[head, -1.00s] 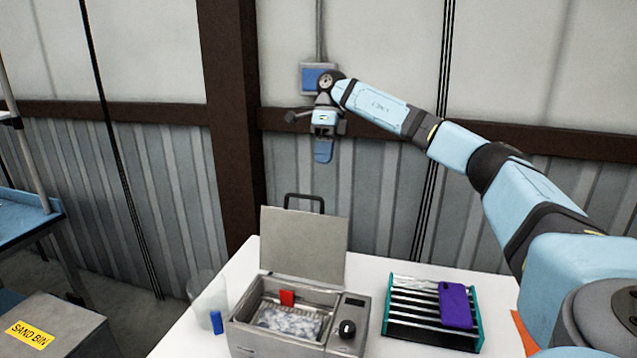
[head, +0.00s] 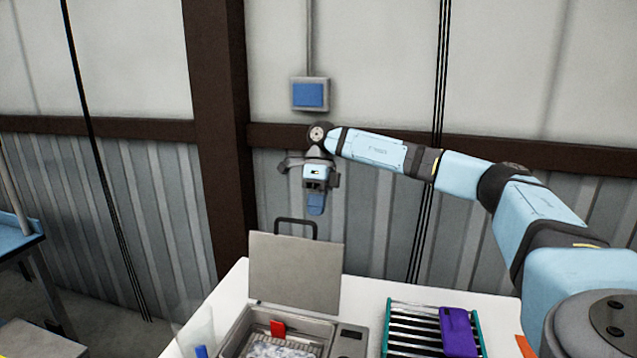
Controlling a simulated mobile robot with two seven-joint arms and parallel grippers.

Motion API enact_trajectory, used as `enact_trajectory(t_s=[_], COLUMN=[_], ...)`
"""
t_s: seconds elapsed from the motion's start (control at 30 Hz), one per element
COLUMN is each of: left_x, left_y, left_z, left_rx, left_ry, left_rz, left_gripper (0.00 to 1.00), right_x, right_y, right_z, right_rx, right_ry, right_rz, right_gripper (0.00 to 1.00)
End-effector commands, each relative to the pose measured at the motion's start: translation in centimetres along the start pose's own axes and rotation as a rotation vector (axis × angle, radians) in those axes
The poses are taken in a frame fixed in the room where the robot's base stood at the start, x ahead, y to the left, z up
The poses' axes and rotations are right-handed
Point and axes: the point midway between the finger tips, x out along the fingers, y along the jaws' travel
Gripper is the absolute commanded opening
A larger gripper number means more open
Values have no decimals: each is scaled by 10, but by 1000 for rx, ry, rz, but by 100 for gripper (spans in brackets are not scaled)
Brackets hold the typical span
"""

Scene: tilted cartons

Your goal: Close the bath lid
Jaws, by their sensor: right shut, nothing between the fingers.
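The bath (head: 343,345) is a grey box on the white table, cut off by the bottom edge of the head view. Its grey lid (head: 295,272) stands open, tilted up at the back, with a dark handle (head: 296,225) on its top edge. A red item (head: 278,329) shows inside over a pale, mottled content. My right gripper (head: 316,205) is shut and empty, pointing down. It appears just above the handle in the picture, apart from it. My left gripper is not in view.
A rack (head: 400,318) with a purple item (head: 457,328) stands right of the bath. A clear container (head: 196,332) with a blue item stands left. A blue wall box (head: 309,94) and corrugated wall are behind. An orange item (head: 525,345) lies at the table's right.

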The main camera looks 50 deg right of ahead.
Motion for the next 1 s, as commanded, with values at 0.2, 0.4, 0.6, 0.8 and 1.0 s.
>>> enact_trajectory(t_s=[0.2, 0.4, 0.6, 0.8, 1.0], left_x=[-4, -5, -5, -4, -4], left_y=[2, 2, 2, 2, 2], left_z=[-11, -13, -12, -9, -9], left_rx=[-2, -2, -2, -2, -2], left_ry=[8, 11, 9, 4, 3], left_rz=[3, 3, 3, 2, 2], left_gripper=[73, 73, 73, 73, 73], right_x=[7, 10, 10, 11, 12], right_y=[30, 37, 37, 40, 54], right_z=[0, 0, 0, 0, 0], right_rx=[-2, -1, 0, -1, -5], right_ry=[0, -1, -1, -1, 0], right_rz=[-1, 0, 0, -9, -68], right_gripper=[0, 0, 0, 0, 0])
